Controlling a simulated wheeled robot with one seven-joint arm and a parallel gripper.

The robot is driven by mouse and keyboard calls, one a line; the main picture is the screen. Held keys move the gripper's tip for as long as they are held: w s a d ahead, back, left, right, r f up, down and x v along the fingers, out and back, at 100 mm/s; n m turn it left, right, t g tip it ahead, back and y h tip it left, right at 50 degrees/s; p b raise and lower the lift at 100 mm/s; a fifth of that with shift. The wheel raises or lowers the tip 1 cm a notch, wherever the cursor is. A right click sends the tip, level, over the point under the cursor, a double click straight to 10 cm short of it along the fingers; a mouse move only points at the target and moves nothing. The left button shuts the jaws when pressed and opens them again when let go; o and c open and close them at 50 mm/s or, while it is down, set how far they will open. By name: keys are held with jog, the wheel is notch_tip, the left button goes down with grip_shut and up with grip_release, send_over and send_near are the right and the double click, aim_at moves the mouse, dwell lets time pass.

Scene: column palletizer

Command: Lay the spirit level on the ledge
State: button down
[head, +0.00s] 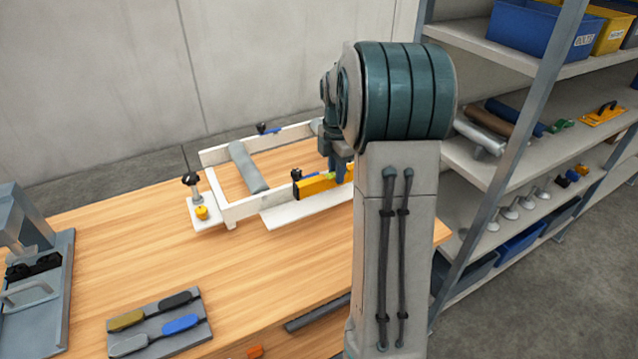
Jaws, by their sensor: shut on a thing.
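The spirit level (314,188) is a yellow bar with a greenish patch near its middle. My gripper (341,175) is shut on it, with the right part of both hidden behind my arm. The level is roughly horizontal at the front side of a white frame (245,208) on the wooden bench. A flat white ledge (300,215) juts out along the front of this frame, below the level. I cannot tell from this view whether the level touches the frame or the ledge.
A grey bar (248,167) lies across the frame. A clamp with a black knob (191,180) and a yellow knob stand at its left corner. A tool mat (160,322) lies at the front. Shelves (500,130) stand on the right. The bench's left middle is clear.

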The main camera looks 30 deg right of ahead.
jog(key=w+a+f, duration=0.2)
jog(key=w, duration=0.1)
jog(key=shift+w+a+f+p, duration=0.15)
jog(key=shift+a+f+p, duration=0.2)
jog(key=shift+a+p, duration=0.05)
jog(key=shift+f+p, duration=0.4)
jog(key=shift+f, duration=1.55)
jog(key=shift+f, duration=0.15)
jog(key=c, duration=1.6)
grip_release()
